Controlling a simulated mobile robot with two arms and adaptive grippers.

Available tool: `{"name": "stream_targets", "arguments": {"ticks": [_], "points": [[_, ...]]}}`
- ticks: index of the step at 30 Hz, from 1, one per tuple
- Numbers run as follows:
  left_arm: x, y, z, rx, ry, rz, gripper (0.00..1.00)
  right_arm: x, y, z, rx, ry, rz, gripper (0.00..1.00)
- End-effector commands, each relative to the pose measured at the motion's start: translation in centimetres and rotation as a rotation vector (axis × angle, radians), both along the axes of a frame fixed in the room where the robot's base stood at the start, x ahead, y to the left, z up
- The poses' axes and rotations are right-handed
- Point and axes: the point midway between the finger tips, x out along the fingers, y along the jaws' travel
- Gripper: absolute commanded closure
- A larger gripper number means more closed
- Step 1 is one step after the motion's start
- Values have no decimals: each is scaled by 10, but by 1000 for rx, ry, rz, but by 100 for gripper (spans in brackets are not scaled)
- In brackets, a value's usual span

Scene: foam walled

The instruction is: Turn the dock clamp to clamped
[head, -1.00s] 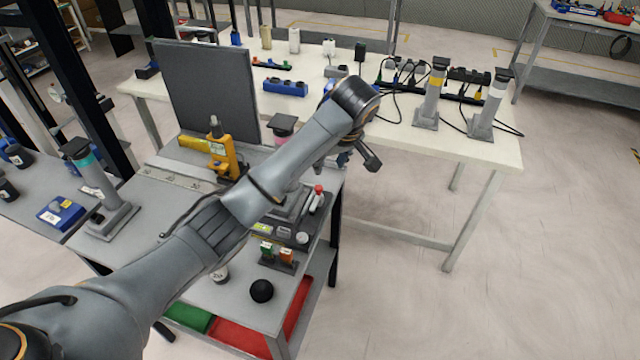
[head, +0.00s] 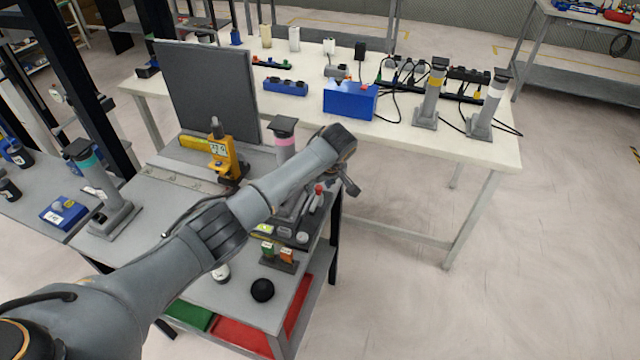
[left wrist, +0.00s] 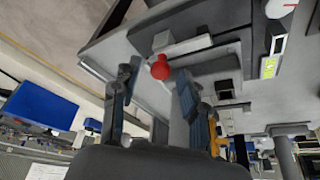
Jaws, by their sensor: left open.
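A lever with a red knob (head: 319,188), which looks like the dock clamp, stands at the right edge of the grey workbench (head: 190,255). In the left wrist view the red knob (left wrist: 160,68) shows between the fingertips, with a grey block behind it. My left gripper (head: 350,187) is open beside the lever, at the bench's right edge. In the left wrist view its two fingers (left wrist: 158,78) are spread on either side of the knob; I cannot tell whether they touch it. My forearm hides part of the bench and the dock. My right gripper is not in view.
A yellow fixture (head: 222,160) and a pink-banded post (head: 284,142) stand behind my arm. A small holder with green and orange pieces (head: 278,256) and a black ball (head: 262,290) are in front. A blue box (head: 350,101) sits on the white table (head: 420,140) beyond.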

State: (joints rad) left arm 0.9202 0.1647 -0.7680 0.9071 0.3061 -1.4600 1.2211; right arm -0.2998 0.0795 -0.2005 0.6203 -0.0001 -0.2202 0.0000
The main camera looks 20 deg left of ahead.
Motion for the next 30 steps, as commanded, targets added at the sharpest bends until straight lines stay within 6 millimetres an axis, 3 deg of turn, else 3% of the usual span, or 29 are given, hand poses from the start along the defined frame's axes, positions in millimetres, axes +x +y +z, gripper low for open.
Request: {"name": "stream_targets", "arguments": {"ticks": [7, 14, 23, 30], "points": [[0, 0, 0, 0, 0, 0, 56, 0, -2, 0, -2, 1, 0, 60], [0, 0, 0, 0, 0, 0, 100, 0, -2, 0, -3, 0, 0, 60], [0, 0, 0, -1, 1, -16, 100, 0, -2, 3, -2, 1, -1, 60], [-2, 1, 2, -1, 3, -118, 100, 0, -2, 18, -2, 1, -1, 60]]}}
